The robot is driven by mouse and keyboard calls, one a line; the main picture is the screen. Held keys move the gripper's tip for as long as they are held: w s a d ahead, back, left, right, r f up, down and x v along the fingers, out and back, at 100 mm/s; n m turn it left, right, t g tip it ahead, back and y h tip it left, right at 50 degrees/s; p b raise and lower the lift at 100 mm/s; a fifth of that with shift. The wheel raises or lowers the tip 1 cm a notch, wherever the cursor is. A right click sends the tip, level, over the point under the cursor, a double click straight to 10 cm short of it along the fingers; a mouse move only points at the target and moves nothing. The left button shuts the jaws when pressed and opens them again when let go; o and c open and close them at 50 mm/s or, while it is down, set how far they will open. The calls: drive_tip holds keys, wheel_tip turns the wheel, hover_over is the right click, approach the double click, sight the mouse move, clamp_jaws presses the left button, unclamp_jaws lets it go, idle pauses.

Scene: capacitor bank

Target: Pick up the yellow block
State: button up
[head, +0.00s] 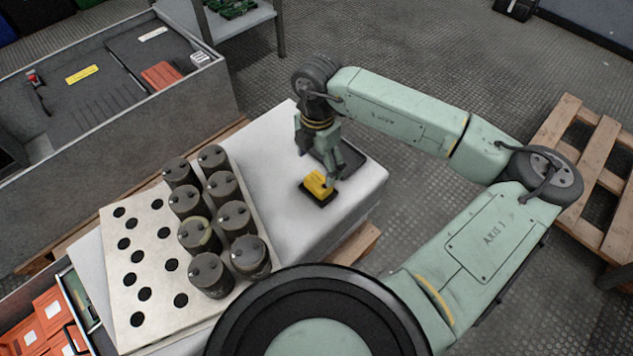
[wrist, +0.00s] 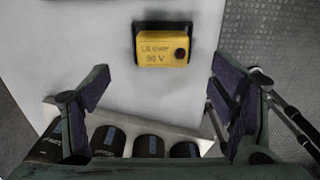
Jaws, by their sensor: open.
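The yellow block (head: 318,183) sits on a small black base near the right part of the pale table top (head: 275,205). In the wrist view the yellow block (wrist: 163,49) shows lettering ending in "50 V" and a dark round knob on its right. My gripper (head: 331,172) is beside and above the block in the head view. In the wrist view my gripper (wrist: 160,98) has its two fingers spread wide with nothing between them. The block lies ahead of the fingertips, apart from them.
A perforated plate (head: 150,265) with several dark cylinders (head: 215,215) stands left of the block; the cylinders also show low in the wrist view (wrist: 148,143). A dark tray (head: 345,158) lies just behind the block. A grey cabinet (head: 130,130) is at left, a wooden pallet (head: 585,160) at right.

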sight(319, 181)
wheel_tip(319, 181, down, 8)
drive_tip(key=shift+s+d+r+p, duration=0.1)
drive_tip(key=shift+s+d+p, duration=0.05)
drive_tip(key=shift+p, duration=0.3)
drive_tip(key=c, duration=1.4)
